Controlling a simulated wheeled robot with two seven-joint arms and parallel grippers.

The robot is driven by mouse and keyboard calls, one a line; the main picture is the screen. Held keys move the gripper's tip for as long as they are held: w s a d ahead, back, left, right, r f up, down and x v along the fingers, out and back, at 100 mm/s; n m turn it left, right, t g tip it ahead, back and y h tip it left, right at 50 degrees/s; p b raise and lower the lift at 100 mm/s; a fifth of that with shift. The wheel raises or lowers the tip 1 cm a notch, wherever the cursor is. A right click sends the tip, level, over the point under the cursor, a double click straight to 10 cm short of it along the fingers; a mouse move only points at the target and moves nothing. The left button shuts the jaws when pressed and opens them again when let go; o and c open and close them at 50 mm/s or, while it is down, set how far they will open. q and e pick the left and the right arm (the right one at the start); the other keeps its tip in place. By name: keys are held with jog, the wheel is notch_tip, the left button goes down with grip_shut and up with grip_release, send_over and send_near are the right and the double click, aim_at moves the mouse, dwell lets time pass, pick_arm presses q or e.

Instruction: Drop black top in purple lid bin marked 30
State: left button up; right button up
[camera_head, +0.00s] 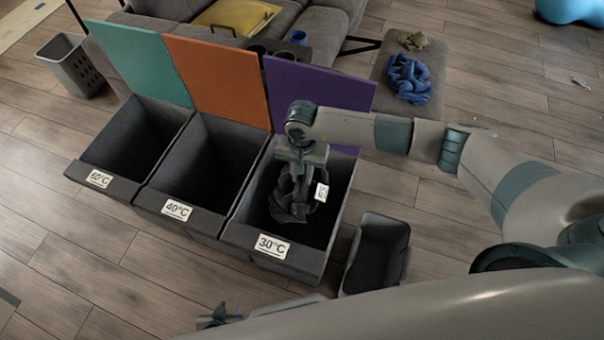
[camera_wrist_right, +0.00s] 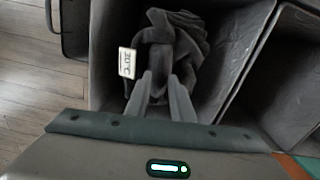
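The black top (camera_head: 290,200) is a crumpled dark grey cloth with a white tag, inside the bin with the purple lid (camera_head: 315,88). That bin (camera_head: 270,245) is marked 30°C on its front. My right gripper (camera_head: 298,172) points down into it, and its fingers are around a bunched part of the top. In the right wrist view the top (camera_wrist_right: 180,40) shows between and beyond the two fingertips (camera_wrist_right: 162,85), with its tag at the left. Whether the cloth touches the bin floor is unclear. My left gripper (camera_head: 218,317) shows only partly at the bottom edge.
Left of it stand the 40°C bin (camera_head: 177,209) with an orange lid and the 60°C bin (camera_head: 98,179) with a teal lid, all lids raised. A small dark container (camera_head: 378,255) stands to the right. A blue cloth (camera_head: 408,80) lies on the ottoman behind.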

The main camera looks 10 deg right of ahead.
jog(key=shift+o, duration=1.1)
